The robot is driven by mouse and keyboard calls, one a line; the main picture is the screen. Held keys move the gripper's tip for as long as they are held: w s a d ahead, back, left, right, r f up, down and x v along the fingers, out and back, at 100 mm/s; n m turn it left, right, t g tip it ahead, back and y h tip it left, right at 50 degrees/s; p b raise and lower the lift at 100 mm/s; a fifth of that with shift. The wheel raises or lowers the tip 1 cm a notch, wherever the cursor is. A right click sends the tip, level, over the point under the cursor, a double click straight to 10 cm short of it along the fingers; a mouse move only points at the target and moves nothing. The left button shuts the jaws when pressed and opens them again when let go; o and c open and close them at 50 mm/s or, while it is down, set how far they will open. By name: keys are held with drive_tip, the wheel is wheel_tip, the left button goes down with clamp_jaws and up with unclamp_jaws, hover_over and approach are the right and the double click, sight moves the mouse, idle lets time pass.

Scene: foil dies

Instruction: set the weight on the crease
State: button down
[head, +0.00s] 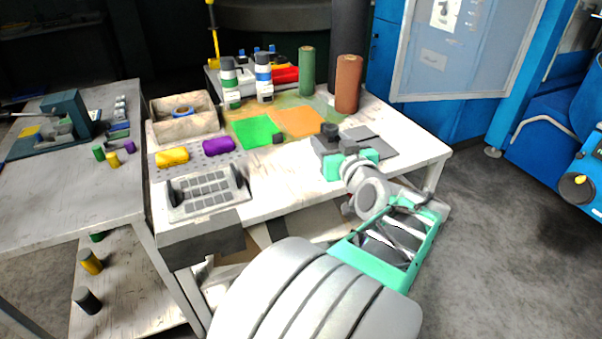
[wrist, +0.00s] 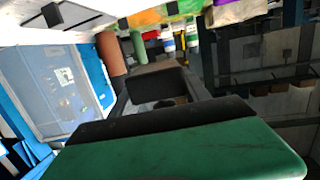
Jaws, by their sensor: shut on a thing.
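My gripper (head: 339,146), with mint-green parts and dark fingers, is above the right part of the white bench, near its front edge. It is shut on a dark thing, seemingly the weight (wrist: 166,103), mostly hidden between the fingers in the wrist view. A dark grey sheet (head: 376,141) lies just behind and right of my gripper. A line across it may be the crease. A green sheet (head: 256,131) and an orange sheet (head: 301,121) lie farther left. A small black block (head: 278,138) stands by their shared front edge and shows in the wrist view (wrist: 172,8).
Green (head: 307,71) and brown (head: 348,84) rolls stand upright at the back, with two bottles (head: 264,79) to their left. A bin (head: 184,117), yellow (head: 172,157) and purple (head: 218,146) pieces and a slotted tray (head: 205,192) fill the left. The bench's front middle is clear.

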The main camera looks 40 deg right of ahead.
drive_tip(key=shift+a+r, duration=0.2)
drive_tip(key=shift+r, duration=0.3)
drive_tip(key=a+f, duration=0.1)
drive_tip(key=a+n+y, duration=0.1)
drive_tip(key=w+a+f+t+y, duration=0.1)
drive_tip(key=shift+a+f+n, duration=0.3)
drive_tip(key=shift+a+n, duration=0.1)
drive_tip(key=shift+w, duration=0.1)
hover_over(301, 170)
drive_tip(key=s, duration=0.1)
drive_tip(key=f, duration=0.8)
drive_tip(key=shift+s+a, duration=0.15)
drive_tip(key=shift+a, duration=0.25)
drive_tip(key=shift+w+d+f, duration=0.2)
drive_tip(key=shift+w+f, duration=0.2)
drive_tip(key=shift+f, duration=0.15)
drive_tip(key=f, duration=0.3)
drive_tip(key=shift+w+d+f, duration=0.25)
drive_tip(key=shift+w, duration=0.1)
